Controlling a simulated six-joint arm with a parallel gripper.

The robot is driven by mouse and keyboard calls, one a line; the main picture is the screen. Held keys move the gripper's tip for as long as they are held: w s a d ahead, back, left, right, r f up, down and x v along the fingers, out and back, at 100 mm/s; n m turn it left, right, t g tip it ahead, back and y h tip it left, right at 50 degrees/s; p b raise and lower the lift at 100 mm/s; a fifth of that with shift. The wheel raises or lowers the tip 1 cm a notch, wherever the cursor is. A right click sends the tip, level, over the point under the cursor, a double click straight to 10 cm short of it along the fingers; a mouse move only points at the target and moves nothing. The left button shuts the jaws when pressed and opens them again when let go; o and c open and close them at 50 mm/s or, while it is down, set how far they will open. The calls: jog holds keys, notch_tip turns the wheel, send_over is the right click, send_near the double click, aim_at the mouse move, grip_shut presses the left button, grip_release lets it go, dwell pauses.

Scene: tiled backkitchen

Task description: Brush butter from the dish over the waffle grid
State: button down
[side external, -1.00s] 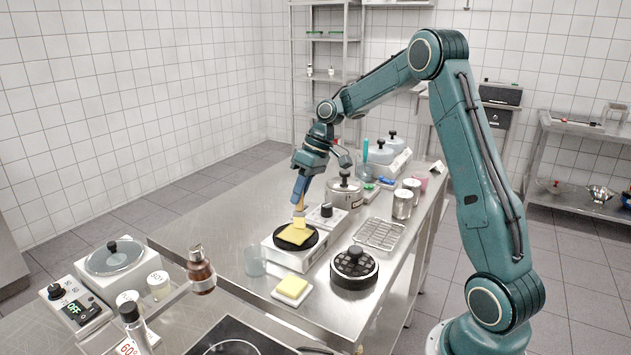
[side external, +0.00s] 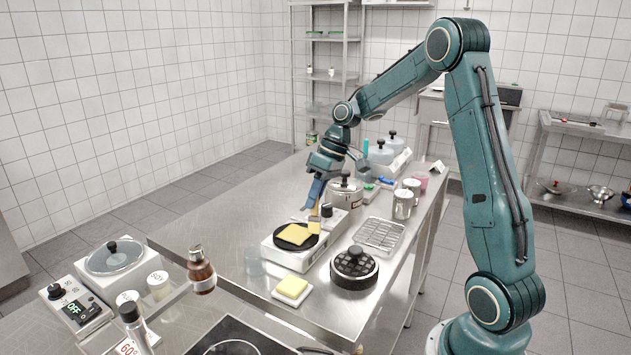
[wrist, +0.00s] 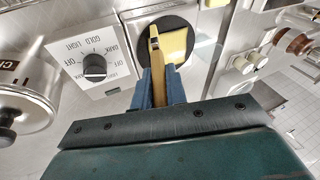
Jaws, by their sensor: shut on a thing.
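In the wrist view, the brush (wrist: 157,62) stands between my blue fingers (wrist: 159,84). A flat yellow square (side external: 296,235) lies on the plate; whether the bristles touch it or the plate I cannot tell. A round black grid piece (side external: 354,263) stands to the right of the dish.
The plate is on a white heater (side external: 291,260) with a black knob (wrist: 95,67). A lidded pot (side external: 345,192) is close behind my gripper. A clear cup (side external: 254,262) stands left of the heater.

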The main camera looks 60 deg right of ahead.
jog(key=shift+s+f, duration=0.1)
jog(key=shift+s, duration=0.15)
jog(key=shift+w+r, duration=0.1)
jog(key=shift+r, duration=3.05)
jog(key=shift+r, duration=1.5)
